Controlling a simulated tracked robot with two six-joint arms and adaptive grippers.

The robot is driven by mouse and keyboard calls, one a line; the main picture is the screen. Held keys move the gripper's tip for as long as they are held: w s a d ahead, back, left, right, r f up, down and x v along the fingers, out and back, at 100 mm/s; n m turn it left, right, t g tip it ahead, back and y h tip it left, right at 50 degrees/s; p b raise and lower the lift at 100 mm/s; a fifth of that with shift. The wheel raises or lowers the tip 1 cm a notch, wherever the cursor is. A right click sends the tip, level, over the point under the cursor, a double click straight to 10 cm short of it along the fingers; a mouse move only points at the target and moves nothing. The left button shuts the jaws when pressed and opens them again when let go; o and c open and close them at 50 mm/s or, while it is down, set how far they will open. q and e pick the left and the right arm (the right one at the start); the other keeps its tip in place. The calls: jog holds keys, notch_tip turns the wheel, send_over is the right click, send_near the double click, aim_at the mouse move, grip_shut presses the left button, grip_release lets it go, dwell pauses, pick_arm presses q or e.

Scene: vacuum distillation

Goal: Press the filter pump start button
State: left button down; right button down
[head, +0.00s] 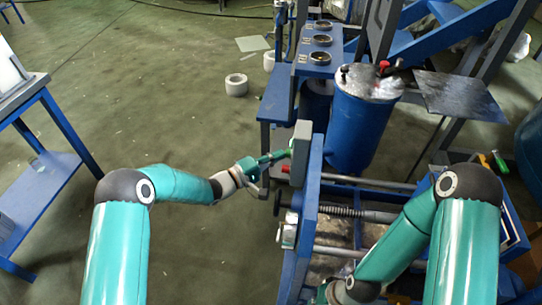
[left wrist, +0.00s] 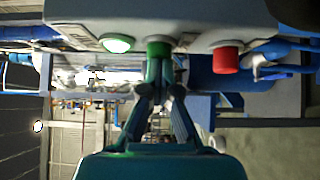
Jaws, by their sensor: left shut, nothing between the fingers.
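A grey control box (head: 301,146) is fixed to the blue frame in the middle of the head view. In the left wrist view the box (left wrist: 190,22) carries a lit green lamp or button (left wrist: 117,43), a darker green button (left wrist: 158,48) and a red button (left wrist: 225,60). No label can be read. My left gripper (head: 284,154) is shut and empty, with its tips at the box face. In the left wrist view its fingertips (left wrist: 160,75) are at the darker green button and partly cover it. I cannot tell whether the button is pushed in.
A blue tank (head: 359,125) with a metal lid stands behind the box. The blue frame (head: 307,205) and a threaded rod (head: 345,211) lie between my arms. A blue table (head: 35,190) stands at the left. Open floor lies between it and the frame.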

pick_arm(q)
jog(key=w+a+b+v, duration=0.1)
jog(key=w+v, duration=0.1)
jog(key=v, duration=1)
jog(key=shift+a+b, duration=0.4)
jog(key=shift+a, duration=0.2)
jog(key=s+a+f+m+g+y+p, duration=0.1)
jog(key=s+f, duration=0.6)
jog(key=s, duration=0.8)
jog(key=s+a+f+m+g+y+p, duration=0.1)
jog(key=s+f+m+g+y+p, duration=0.3)
jog(key=s, duration=1.2)
notch_tip(320, 180, down, 5)
jog(key=g+y+p, duration=0.1)
jog(key=g+y, duration=0.3)
jog(key=y, duration=0.2)
jog(key=shift+r+p, duration=0.15)
jog(key=shift+p, duration=0.2)
